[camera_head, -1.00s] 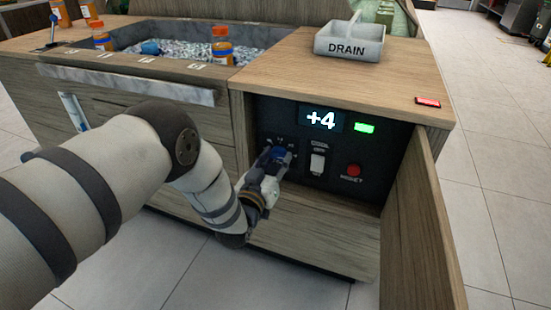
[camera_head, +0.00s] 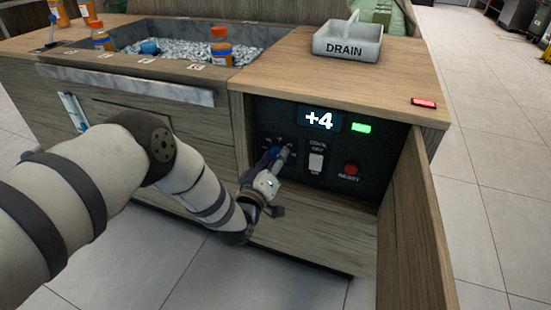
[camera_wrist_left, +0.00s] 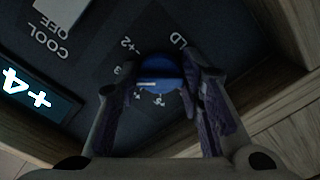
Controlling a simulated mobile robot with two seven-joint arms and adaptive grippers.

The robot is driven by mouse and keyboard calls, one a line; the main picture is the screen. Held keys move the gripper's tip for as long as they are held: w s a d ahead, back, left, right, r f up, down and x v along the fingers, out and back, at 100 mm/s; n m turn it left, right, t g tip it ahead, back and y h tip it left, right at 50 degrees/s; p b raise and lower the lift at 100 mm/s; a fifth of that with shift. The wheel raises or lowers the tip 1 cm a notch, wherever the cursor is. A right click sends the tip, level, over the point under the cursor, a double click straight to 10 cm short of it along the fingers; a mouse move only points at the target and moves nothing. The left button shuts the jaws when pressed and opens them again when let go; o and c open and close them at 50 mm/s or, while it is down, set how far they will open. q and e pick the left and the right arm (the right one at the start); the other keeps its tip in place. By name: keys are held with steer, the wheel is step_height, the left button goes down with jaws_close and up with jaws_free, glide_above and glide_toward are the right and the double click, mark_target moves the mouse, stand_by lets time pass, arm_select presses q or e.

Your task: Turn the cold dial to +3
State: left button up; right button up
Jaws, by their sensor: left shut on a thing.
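The cold dial (camera_wrist_left: 158,68) is a round blue knob with a pale pointer line on a dark panel, seen in the left wrist view. Printed marks such as +2 and 3 surround it, partly covered by my fingers. My left gripper (camera_head: 275,156) is at the dial in the head view. It also shows in the left wrist view (camera_wrist_left: 160,90), with one finger on each side of the knob, shut on it. The lit display (camera_head: 320,119) reads +4. In the head view the gripper hides most of the dial. My right gripper is not in view.
Right of the dial are a white switch (camera_head: 316,162) and a red reset button (camera_head: 351,169). A green light (camera_head: 361,128) glows beside the display. An open wooden door (camera_head: 413,230) stands at the right. A grey DRAIN caddy (camera_head: 347,40) stands on the counter (camera_head: 290,85).

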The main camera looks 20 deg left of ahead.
arm_select(q)
steer(key=shift+f, duration=0.1)
stand_by(0.3)
steer(key=o, duration=1.2)
steer(key=s, duration=1.2)
steer(key=shift+a, duration=0.2)
